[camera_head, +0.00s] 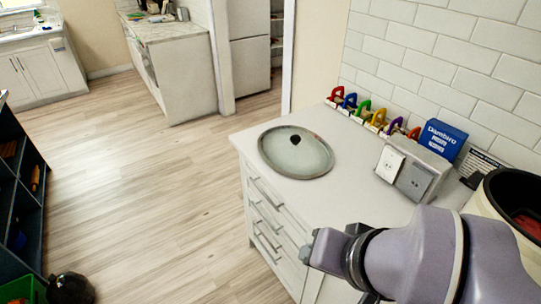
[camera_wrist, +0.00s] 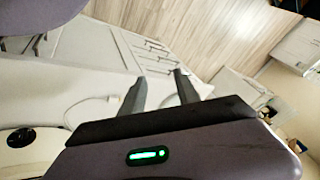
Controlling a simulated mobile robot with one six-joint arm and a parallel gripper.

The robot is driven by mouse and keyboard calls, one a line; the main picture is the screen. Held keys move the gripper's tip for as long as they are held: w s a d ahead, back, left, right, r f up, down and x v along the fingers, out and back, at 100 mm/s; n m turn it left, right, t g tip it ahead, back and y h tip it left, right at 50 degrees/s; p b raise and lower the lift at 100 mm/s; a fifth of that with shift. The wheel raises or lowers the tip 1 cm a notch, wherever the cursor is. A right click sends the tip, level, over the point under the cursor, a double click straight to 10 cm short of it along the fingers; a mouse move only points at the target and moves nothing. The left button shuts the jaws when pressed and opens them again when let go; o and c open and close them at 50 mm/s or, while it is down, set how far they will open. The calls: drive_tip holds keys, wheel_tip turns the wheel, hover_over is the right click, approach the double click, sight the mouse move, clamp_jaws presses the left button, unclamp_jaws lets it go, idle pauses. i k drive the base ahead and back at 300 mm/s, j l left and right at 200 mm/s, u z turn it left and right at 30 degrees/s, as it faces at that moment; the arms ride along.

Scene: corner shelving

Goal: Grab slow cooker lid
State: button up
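The slow cooker lid (camera_head: 283,160) is an oval, greyish glass lid with a dark rim and a black knob. It lies flat on the white counter top, near its left end, in the head view. My gripper shows in the wrist view (camera_wrist: 161,92) with its two dark fingers apart and nothing between them. In the head view, my arm comes in from the lower right, and its end is in front of the counter, below and right of the lid, apart from it. I cannot make out the lid clearly in the wrist view.
The counter (camera_head: 345,190) has free room around the lid. Several coloured padlock-like items stand along the tiled wall. A blue box (camera_head: 443,139) and a socket block (camera_head: 405,172) stand right of the lid. A pot (camera_head: 484,206) with a dark rim is at the right edge.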

sight(293, 151)
drive_tip(key=i+j+z, duration=0.85)
drive_tip(key=j+z, duration=0.15)
drive_tip(key=j, duration=0.2)
drive_tip(key=i+j+z, duration=0.25)
drive_tip(key=j+z, duration=0.25)
drive_tip(key=j, duration=0.25)
drive_tip(key=j+z, duration=0.25)
drive_tip(key=j, duration=0.2)
drive_tip(key=i+j+z, duration=0.1)
drive_tip(key=j+z, duration=0.15)
drive_tip(key=j, duration=0.2)
